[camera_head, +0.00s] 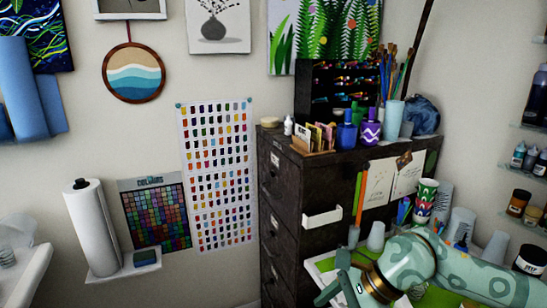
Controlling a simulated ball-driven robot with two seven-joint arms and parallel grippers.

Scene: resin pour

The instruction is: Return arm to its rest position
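My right arm (455,268), pale teal with darker ring patterns, comes in from the lower right. It reaches left in front of the dark cabinet. A gold-brown band (380,285) circles it at the wrist. My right gripper (335,283) is green-teal and sits at the bottom edge, over or in front of a white and green work surface (322,268). Its fingers are small and partly cut off, so I cannot tell whether they are open or shut. I see nothing clearly held. My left gripper is not in view.
A dark cabinet (283,215) bears bottles, brushes (388,70) and a marker rack. Stacked patterned cups (424,200) and clear cups (462,222) stand close behind my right arm. Shelves with jars (518,203) are at the right. A paper towel roll (92,228) stands at the left.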

